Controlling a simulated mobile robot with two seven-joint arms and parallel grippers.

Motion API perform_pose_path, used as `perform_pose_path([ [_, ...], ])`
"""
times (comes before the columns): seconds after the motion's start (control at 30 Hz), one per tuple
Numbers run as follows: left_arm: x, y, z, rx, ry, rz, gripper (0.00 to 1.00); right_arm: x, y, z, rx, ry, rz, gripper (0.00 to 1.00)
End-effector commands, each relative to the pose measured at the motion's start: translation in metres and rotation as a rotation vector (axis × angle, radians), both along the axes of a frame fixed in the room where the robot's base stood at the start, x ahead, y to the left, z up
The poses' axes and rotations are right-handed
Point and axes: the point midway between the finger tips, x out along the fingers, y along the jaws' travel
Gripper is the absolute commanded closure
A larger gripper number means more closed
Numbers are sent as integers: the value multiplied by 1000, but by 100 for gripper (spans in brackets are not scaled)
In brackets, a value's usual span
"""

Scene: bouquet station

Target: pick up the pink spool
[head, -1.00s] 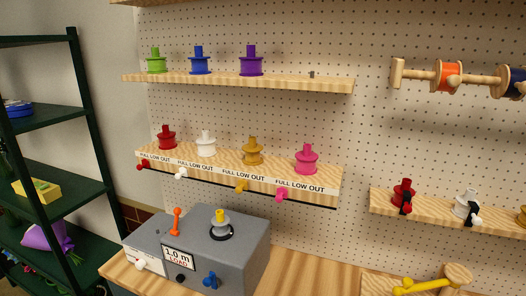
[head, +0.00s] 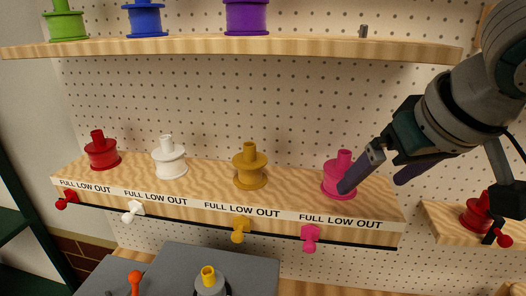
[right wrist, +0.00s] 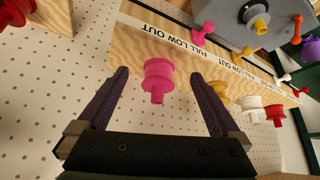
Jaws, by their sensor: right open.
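The pink spool (head: 339,177) stands upright at the right end of the lower labelled shelf (head: 290,194). In the right wrist view the pink spool (right wrist: 158,78) lies between and ahead of the two fingers. My right gripper (head: 385,180) is open and empty, just to the right of the spool in the head view. One finger overlaps the spool's right edge there; I cannot tell whether it touches. In the right wrist view my right gripper (right wrist: 158,82) has a clear gap on both sides of the spool. My left gripper is not in view.
Gold (head: 249,172), white (head: 169,160) and red (head: 102,153) spools stand left on the same shelf. A pink knob (head: 310,237) sticks out below the label strip. An upper shelf (head: 240,47) hangs above. A red spool (head: 475,216) stands on another shelf at right.

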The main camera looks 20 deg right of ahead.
Motion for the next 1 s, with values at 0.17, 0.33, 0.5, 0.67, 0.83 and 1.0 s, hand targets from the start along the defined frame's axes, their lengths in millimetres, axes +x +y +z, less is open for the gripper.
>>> perform_pose_path([
  [0.17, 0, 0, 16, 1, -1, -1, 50, 30, -4, 3, 2, -1, -1, 0],
  [0.33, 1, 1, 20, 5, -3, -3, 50, 45, -7, 1, -1, 0, 1, 0],
  [0.5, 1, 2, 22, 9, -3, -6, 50, 52, -8, 1, 0, -1, 1, 0],
  [0.67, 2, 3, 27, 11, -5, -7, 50, 64, -10, -16, 1, 3, -1, 0],
  [0.83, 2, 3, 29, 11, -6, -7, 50, 75, -12, -34, 0, 1, 1, 0],
  [1.0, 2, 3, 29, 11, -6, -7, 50, 80, -12, -42, -2, 0, 3, 0],
])
